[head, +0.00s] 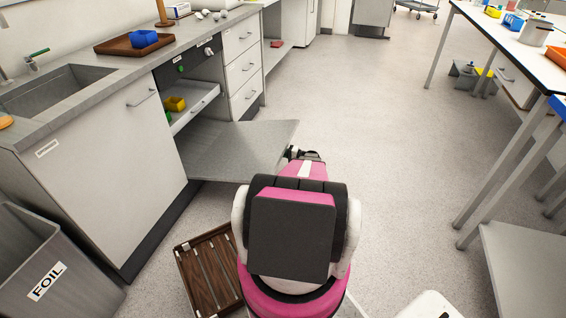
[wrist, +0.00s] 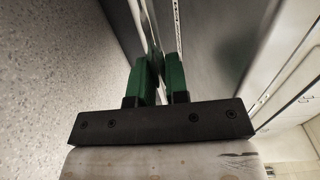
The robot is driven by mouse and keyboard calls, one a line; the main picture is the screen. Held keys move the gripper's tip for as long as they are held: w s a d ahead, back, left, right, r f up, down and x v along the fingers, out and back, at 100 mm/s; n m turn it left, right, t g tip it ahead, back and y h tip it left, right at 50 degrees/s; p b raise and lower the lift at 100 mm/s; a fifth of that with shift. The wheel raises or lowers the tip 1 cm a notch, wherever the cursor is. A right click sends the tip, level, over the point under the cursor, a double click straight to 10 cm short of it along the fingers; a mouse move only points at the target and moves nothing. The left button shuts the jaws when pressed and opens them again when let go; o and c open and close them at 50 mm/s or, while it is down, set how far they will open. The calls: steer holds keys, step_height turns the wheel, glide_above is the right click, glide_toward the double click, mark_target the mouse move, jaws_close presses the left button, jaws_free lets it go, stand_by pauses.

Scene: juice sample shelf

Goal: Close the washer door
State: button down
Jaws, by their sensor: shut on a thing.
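The washer door (head: 232,148) is a flat grey panel folded down below the counter, lying roughly level and sticking out over the floor. The washer's opening (head: 195,72) shows behind it, with a pulled-out rack (head: 194,104) holding a yellow box (head: 175,104). My gripper (head: 293,153) is at the door's outer edge, partly hidden by my own arm. In the wrist view, the green fingers of my gripper (wrist: 160,80) are shut on a thin strip at the door's edge, either its rim or its handle; I cannot tell which. The dark door face (wrist: 205,45) also shows there.
A brown wooden crate (head: 186,274) lies on the floor left of my base. A grey FOIL bin (head: 20,240) stands at the lower left. Drawers (head: 240,70) are beyond the washer. Open floor (head: 370,110) lies to the right, before a long table (head: 500,35).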

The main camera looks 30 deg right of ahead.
steer(key=w+a+r+g+h, duration=0.1)
steer(key=r, duration=0.4)
steer(key=w+a+r+g, duration=0.1)
steer(key=r, duration=0.4)
steer(key=w+a+r+h, duration=0.1)
steer(key=r, duration=0.4)
steer(key=shift+r+g+h, duration=0.3)
steer(key=shift+g, duration=0.1)
steer(key=w+a+r+g+h, duration=0.2)
steer(key=w+a+r+g, duration=0.1)
steer(key=w+a+r, duration=0.65)
steer(key=w+a+r+g+h, duration=0.35)
steer(key=w+r, duration=0.35)
steer(key=r, duration=0.5)
steer(key=w+a+r, duration=0.5)
steer(key=w+a, duration=0.6)
steer(key=w, duration=0.1)
steer(key=shift+w+a+r, duration=0.15)
steer(key=shift+w+r, duration=0.05)
steer(key=shift+w, duration=0.15)
steer(key=c, duration=1.1)
jaws_free()
steer(key=shift+w+a, duration=0.1)
steer(key=shift+a, duration=0.05)
steer(key=shift+c, duration=0.2)
